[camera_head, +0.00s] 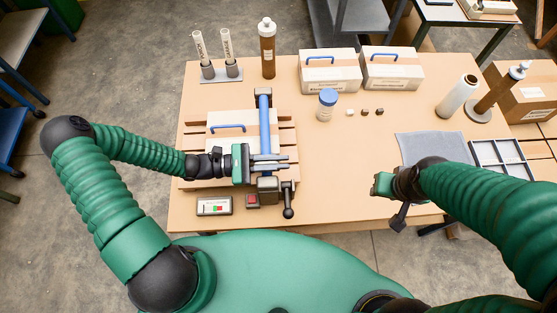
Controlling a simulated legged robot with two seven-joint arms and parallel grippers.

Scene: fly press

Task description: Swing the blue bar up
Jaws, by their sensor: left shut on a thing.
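The blue bar (264,122) runs from the back to the front of the press (263,98), along the right side of a white box with a blue handle (222,118). My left gripper (272,162) reaches in from the left, shut on the blue bar near its front end. The gripper hides part of that end. My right gripper (380,185) hangs over the table's front right, apart from the press, and I cannot make out its jaws.
A dark lever (288,203) sticks out at the press's front. A control box (214,206) and a red button (252,201) sit at the table's front edge. Two boxes with handles (330,72) (393,70), a blue-lidded jar (326,106) and a brown bottle (267,50) stand behind.

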